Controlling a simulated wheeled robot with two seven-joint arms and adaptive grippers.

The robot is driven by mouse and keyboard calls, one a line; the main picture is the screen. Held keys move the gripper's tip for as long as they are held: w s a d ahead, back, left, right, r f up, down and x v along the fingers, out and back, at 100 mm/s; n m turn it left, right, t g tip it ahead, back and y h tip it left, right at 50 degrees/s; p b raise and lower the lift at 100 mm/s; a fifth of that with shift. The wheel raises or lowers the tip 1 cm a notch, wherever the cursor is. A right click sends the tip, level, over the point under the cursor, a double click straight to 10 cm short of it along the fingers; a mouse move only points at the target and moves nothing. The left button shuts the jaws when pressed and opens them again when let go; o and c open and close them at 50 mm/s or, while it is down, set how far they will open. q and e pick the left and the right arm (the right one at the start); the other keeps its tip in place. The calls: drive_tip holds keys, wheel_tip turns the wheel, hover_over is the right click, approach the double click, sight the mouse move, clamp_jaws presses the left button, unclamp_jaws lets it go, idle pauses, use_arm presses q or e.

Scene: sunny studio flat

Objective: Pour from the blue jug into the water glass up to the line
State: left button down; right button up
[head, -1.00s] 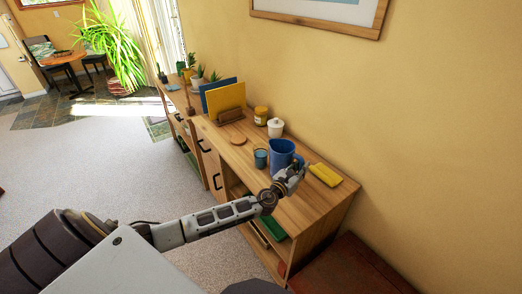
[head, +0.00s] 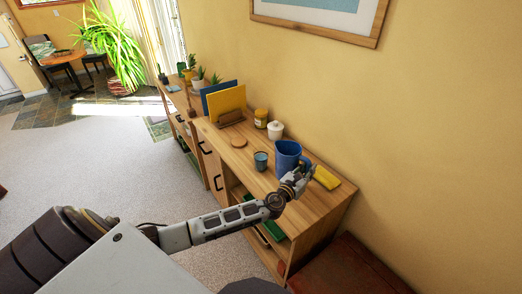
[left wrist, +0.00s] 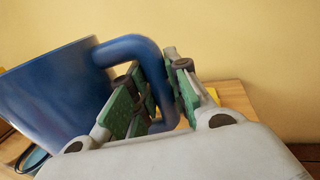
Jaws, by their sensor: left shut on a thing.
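The blue jug (head: 287,158) is above or on the wooden sideboard, just right of the glass in the head view. I cannot tell if its base touches the top. The teal-blue water glass (head: 261,161) stands upright beside it; its line is too small to see. My left gripper (head: 300,178) is shut on the jug's handle. In the left wrist view the jug (left wrist: 50,95) fills the left side, and its handle (left wrist: 130,48) runs down between the green finger pads (left wrist: 152,105). A blue-green rim, probably the glass (left wrist: 33,160), shows below the jug. My right gripper is out of view.
The sideboard (head: 215,150) also holds a yellow object (head: 326,178) close right of my left gripper, a round wooden coaster (head: 239,142), a white lidded pot (head: 276,130), a yellow jar (head: 261,118) and a file holder (head: 230,118). The wall is close behind.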

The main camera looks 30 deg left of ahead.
use_arm(q)
drive_tip(key=shift+s+d+r+p, duration=0.15)
drive_tip(key=shift+d+r+p, duration=1.1)
drive_tip(key=shift+d+r, duration=0.1)
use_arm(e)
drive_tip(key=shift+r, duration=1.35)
use_arm(q)
drive_tip(key=shift+d+b, duration=0.1)
drive_tip(key=shift+b, duration=0.2)
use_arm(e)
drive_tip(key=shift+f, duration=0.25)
